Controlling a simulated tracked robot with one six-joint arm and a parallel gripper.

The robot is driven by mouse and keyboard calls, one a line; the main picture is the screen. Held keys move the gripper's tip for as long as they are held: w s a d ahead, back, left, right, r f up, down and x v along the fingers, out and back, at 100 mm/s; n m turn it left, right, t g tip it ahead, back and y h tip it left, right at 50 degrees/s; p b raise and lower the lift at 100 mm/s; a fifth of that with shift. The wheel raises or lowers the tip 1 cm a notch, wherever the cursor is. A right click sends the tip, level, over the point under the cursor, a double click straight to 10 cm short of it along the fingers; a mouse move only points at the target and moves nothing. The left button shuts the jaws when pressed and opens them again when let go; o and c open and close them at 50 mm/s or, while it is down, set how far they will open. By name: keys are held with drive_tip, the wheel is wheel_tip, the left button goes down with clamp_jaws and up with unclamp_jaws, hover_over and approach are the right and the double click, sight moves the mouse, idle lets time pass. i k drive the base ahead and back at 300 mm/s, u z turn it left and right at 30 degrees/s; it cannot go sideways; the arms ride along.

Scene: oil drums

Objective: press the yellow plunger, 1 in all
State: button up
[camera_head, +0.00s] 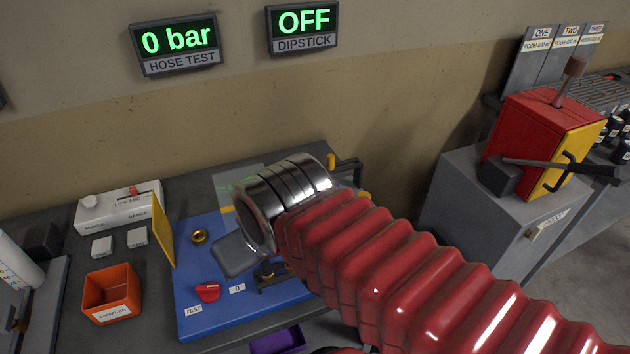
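My red bellows arm reaches in from the lower right and ends in a chrome collar. Beyond the collar, a grey part of my gripper (236,256) shows above the blue board; its fingers cannot be made out, so open or shut is unclear. A small upright yellow post (331,161) stands just behind the collar at the bench's back right. It may be the yellow plunger; its lower part is hidden by my arm. Another bit of yellow (364,196) shows beside the arm. No contact between my gripper and either yellow part is visible.
The blue board (215,322) carries a red knob (208,292), a brass ring (200,237) and a yellow upright panel (162,230). An orange bin (111,294) stands left. A red and yellow box (540,135) sits on a grey cabinet at right. Wall displays read "0 bar" and "OFF".

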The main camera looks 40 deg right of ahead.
sight(362, 194)
drive_tip(key=u, duration=0.05)
drive_tip(key=k, duration=0.5)
drive_tip(key=z, duration=0.75)
drive_tip(key=i, duration=0.45)
drive_tip(key=z, duration=0.35)
